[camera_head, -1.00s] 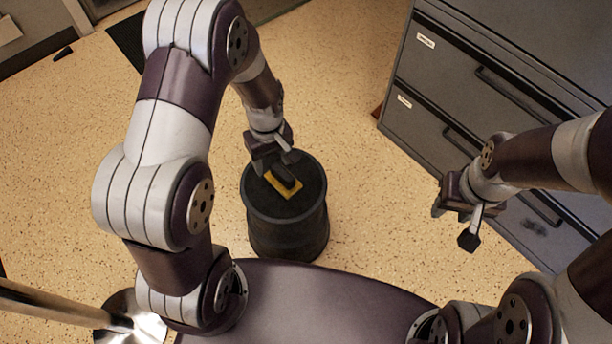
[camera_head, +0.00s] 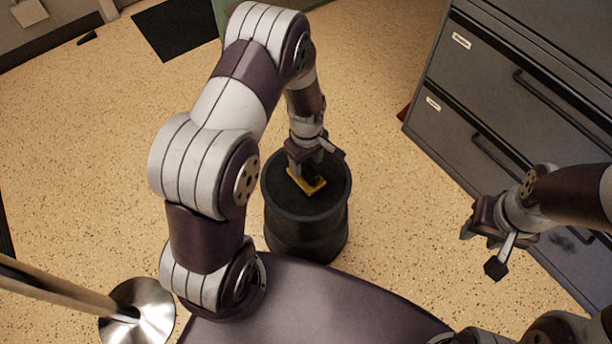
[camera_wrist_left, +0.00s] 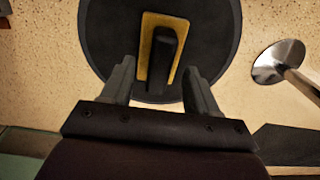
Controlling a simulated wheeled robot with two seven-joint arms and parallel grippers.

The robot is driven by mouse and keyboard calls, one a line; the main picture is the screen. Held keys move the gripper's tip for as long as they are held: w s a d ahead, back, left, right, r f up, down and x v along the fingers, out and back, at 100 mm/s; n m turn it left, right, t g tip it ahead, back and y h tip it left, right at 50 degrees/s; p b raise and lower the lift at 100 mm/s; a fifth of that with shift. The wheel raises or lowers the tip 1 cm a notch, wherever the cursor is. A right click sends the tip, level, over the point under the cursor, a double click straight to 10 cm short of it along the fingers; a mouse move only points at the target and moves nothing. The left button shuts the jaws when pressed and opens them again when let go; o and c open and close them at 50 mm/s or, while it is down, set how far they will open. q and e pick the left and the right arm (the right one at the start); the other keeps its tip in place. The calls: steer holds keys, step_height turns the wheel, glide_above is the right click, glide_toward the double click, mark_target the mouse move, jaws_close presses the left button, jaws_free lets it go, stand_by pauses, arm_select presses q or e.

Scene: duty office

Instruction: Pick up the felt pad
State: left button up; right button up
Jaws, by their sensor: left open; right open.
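The felt pad (camera_head: 307,184) is a yellow rectangle with a black handle on top. It lies on the round black top of a dark drum-like stand (camera_head: 306,225). In the left wrist view the felt pad (camera_wrist_left: 149,57) lies ahead of the fingertips, its handle pointing toward the gap between them. My left gripper (camera_head: 318,165) is right above the pad and partly hides it in the head view. My right gripper (camera_head: 480,247) is open and empty, off to the right near the cabinet.
A grey drawer cabinet (camera_head: 470,100) stands at the right, close to my right arm. A post with a round shiny metal base (camera_head: 150,310) stands at the lower left. A dark mat (camera_head: 178,30) lies at the back. The speckled floor around the drum is mostly clear.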

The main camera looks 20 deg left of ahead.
mark_target(306, 166)
arm_select(q)
step_height(306, 166, down, 3)
steer(key=shift+a+b, duration=0.1)
steer(key=shift+b, duration=0.2)
steer(key=shift+r, duration=0.15)
steer(key=shift+c, duration=0.3)
arm_select(e)
steer(key=shift+f, duration=0.7)
arm_select(q)
steer(key=c, duration=1)
step_height(306, 166, up, 4)
steer(key=p, duration=0.2)
steer(key=shift+r+p, duration=0.25)
steer(key=shift+p, duration=0.15)
steer(key=w+d+r+p, duration=0.2)
steer(key=d+r, duration=0.4)
steer(key=d, duration=0.5)
steer(key=shift+w+d+r+p, duration=0.25)
steer(key=shift+w+r+p, duration=0.1)
steer(key=shift+p, duration=0.35)
steer(key=o, duration=0.4)
steer(key=shift+f, duration=0.1)
steer(key=shift+c, duration=1.4)
arm_select(e)
step_height(306, 166, up, 6)
